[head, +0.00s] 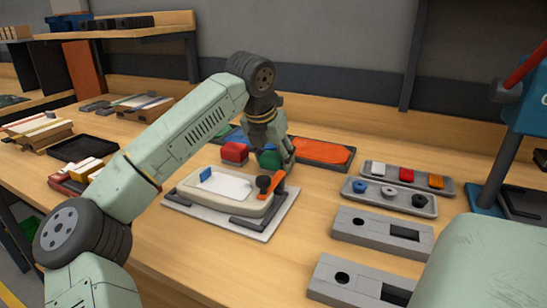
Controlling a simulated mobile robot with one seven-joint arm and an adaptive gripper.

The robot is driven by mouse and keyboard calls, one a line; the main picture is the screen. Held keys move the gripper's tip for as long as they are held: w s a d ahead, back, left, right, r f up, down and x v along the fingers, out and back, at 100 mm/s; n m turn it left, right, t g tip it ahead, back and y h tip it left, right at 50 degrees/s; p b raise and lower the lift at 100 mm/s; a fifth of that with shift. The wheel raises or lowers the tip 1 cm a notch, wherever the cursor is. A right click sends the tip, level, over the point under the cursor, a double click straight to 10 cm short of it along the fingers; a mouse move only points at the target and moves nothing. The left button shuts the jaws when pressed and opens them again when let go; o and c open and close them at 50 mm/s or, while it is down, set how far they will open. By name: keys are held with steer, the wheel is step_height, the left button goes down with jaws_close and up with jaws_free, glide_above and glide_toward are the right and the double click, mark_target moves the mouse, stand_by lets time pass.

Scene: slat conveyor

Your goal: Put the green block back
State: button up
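The green block (268,158) is beyond the far edge of the white fixture, just right of a red block (235,152). My gripper (279,157) points down at the green block. One dark finger shows close along the block's right side. The other finger is hidden, so I cannot tell whether the gripper is shut on the block. I also cannot tell whether the block rests on the surface below it.
A white fixture on a plate (245,228) stands in front, with a blue piece (206,174) and an orange-handled clamp (271,184). An orange-lined tray (322,151) lies right of the gripper. Grey trays (406,180) and slotted grey blocks (382,232) stand further right.

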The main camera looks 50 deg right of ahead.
steer(key=o, duration=0.3)
steer(key=shift+r, duration=0.1)
steer(key=v, duration=1.2)
steer(key=shift+b, duration=0.3)
steer(key=shift+s, duration=0.1)
